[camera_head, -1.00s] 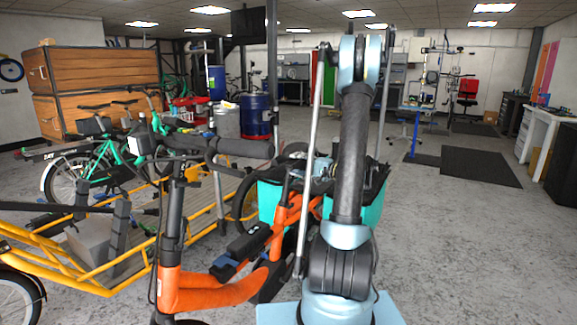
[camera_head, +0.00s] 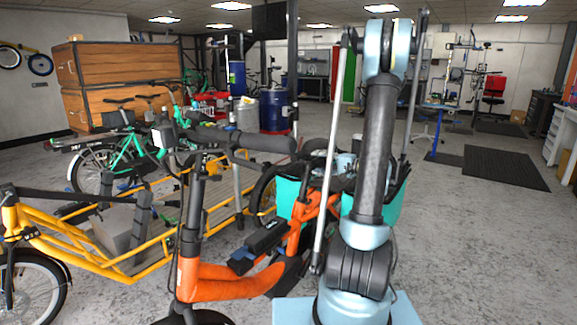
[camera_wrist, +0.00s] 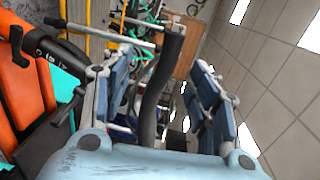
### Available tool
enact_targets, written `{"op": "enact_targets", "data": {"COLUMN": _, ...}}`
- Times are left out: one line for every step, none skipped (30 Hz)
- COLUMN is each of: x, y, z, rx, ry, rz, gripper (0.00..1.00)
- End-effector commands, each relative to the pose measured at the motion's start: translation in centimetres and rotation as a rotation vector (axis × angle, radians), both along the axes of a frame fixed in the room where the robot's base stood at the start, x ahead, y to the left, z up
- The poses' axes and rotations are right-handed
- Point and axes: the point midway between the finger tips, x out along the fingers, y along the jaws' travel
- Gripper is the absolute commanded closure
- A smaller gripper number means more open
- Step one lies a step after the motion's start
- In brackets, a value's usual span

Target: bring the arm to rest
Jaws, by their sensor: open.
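My gripper (camera_wrist: 162,95) shows in the wrist view with its two blue-padded fingers spread wide apart. It is open, and nothing is held between the fingers. A black handlebar tube shows in the gap between the fingers, beyond them; I cannot tell how near it is. In the head view my arm (camera_head: 378,150) stands upright, folded at the top. The arm hides part of the orange cargo bike (camera_head: 215,281) behind it.
A yellow cargo bike (camera_head: 60,250) is at left, with a green bike (camera_head: 128,158) behind it. Teal panniers (camera_head: 292,197) hang close to my arm. A blue barrel (camera_head: 273,110) stands behind. Grey floor on the right is clear up to a black mat (camera_head: 505,168).

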Motion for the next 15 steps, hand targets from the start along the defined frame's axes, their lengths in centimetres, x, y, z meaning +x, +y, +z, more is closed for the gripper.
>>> {"op": "enact_targets", "data": {"x": -0.7, "y": 0.9, "z": 0.3, "rx": -0.029, "ry": 0.013, "rz": 0.012, "gripper": 0.46}}
{"op": "enact_targets", "data": {"x": -1.1, "y": 1.4, "z": 0.3, "rx": -0.05, "ry": 0.022, "rz": 0.019, "gripper": 0.46}}
{"op": "enact_targets", "data": {"x": -1.6, "y": 2.0, "z": 0.3, "rx": -0.077, "ry": 0.033, "rz": 0.027, "gripper": 0.46}}
{"op": "enact_targets", "data": {"x": -2.0, "y": 2.4, "z": 0.4, "rx": -0.096, "ry": 0.042, "rz": 0.033, "gripper": 0.46}}
{"op": "enact_targets", "data": {"x": -2.5, "y": 2.8, "z": 0.4, "rx": -0.116, "ry": 0.05, "rz": 0.04, "gripper": 0.46}}
{"op": "enact_targets", "data": {"x": -3.0, "y": 3.3, "z": 0.4, "rx": -0.143, "ry": 0.06, "rz": 0.049, "gripper": 0.46}}
{"op": "enact_targets", "data": {"x": -3.5, "y": 3.7, "z": 0.4, "rx": -0.164, "ry": 0.069, "rz": 0.056, "gripper": 0.46}}
{"op": "enact_targets", "data": {"x": -4.0, "y": 4.0, "z": 0.4, "rx": -0.183, "ry": 0.077, "rz": 0.061, "gripper": 0.46}}
{"op": "enact_targets", "data": {"x": -4.6, "y": 4.5, "z": 0.4, "rx": -0.21, "ry": 0.086, "rz": 0.069, "gripper": 0.46}}
{"op": "enact_targets", "data": {"x": -5.1, "y": 4.8, "z": 0.4, "rx": -0.23, "ry": 0.094, "rz": 0.076, "gripper": 0.46}}
{"op": "enact_targets", "data": {"x": -5.7, "y": 5.2, "z": 0.3, "rx": -0.251, "ry": 0.101, "rz": 0.083, "gripper": 0.46}}
{"op": "enact_targets", "data": {"x": -6.3, "y": 5.5, "z": 0.3, "rx": -0.279, "ry": 0.111, "rz": 0.091, "gripper": 0.46}}
{"op": "enact_targets", "data": {"x": -6.9, "y": 5.8, "z": 0.2, "rx": -0.298, "ry": 0.117, "rz": 0.097, "gripper": 0.46}}
{"op": "enact_targets", "data": {"x": -7.4, "y": 6.1, "z": 0.2, "rx": -0.319, "ry": 0.125, "rz": 0.104, "gripper": 0.46}}
{"op": "enact_targets", "data": {"x": -8.2, "y": 6.5, "z": 0.1, "rx": -0.347, "ry": 0.134, "rz": 0.113, "gripper": 0.46}}
